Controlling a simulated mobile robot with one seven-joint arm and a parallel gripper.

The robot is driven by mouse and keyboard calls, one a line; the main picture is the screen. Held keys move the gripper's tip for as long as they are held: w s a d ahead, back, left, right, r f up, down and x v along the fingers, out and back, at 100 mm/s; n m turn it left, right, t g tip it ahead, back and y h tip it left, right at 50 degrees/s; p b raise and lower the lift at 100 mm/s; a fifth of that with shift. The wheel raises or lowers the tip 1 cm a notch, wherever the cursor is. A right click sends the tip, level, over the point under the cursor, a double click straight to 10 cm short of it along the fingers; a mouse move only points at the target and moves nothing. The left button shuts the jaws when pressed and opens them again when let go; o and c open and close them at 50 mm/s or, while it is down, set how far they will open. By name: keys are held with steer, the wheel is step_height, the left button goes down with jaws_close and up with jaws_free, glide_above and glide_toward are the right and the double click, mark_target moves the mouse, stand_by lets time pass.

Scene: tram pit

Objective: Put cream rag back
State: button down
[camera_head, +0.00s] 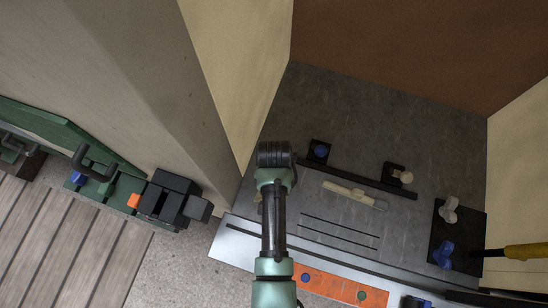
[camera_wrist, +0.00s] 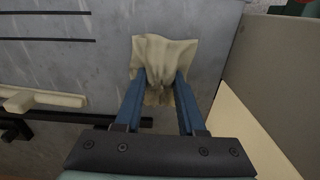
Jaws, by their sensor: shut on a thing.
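The cream rag (camera_wrist: 165,52) is crumpled between the two blue fingers of my gripper (camera_wrist: 158,82) in the wrist view. My gripper is shut on its bunched middle, and the loose upper part spreads beyond the fingertips. Behind it is the grey speckled surface (camera_wrist: 120,75); I cannot tell whether the rag touches it. In the head view my arm reaches over the left part of this grey surface (camera_head: 330,100), close to the cream wall. My gripper and most of the rag are hidden under the arm there.
A cream bar-like tool (camera_head: 354,194) lies near a black rail (camera_head: 360,178). A blue knob (camera_head: 320,151) and a cream knob (camera_head: 404,177) stand beyond. A black plate (camera_head: 464,225) is at right, near a yellow handle (camera_head: 525,251). The cream wall (camera_head: 240,60) is close at left.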

steer(key=shift+f, duration=0.2)
steer(key=shift+f, duration=0.15)
steer(key=c, duration=0.5)
jaws_free()
steer(key=shift+b, duration=0.45)
